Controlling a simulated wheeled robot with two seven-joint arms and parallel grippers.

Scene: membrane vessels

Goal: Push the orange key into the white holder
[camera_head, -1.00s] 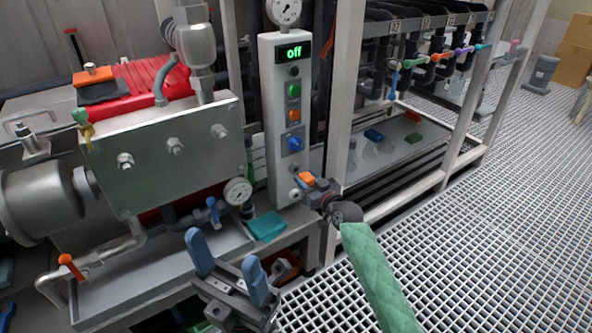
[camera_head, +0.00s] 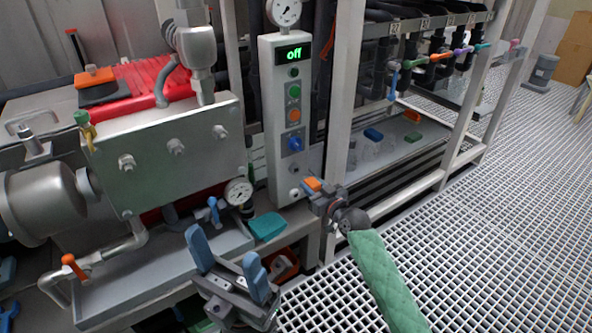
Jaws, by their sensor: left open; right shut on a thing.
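The orange key (camera_head: 313,184) is between the jaws of my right gripper (camera_head: 316,190), which is shut on it. They are just right of the lower end of the white control box (camera_head: 289,165). A small white round fitting (camera_head: 294,194) on the box's lower front looks like the white holder. A narrow gap shows between it and the key. The key's far end is too small to make out. My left gripper (camera_head: 228,263), with blue fingers, is open and empty in front of the grey tray.
A pressure gauge (camera_head: 239,191) and a teal block (camera_head: 267,226) are left of the control box. A pale frame post (camera_head: 338,120) stands close behind my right gripper. An orange bin (camera_head: 284,262) is below. Open grating floor (camera_head: 480,210) lies to the right.

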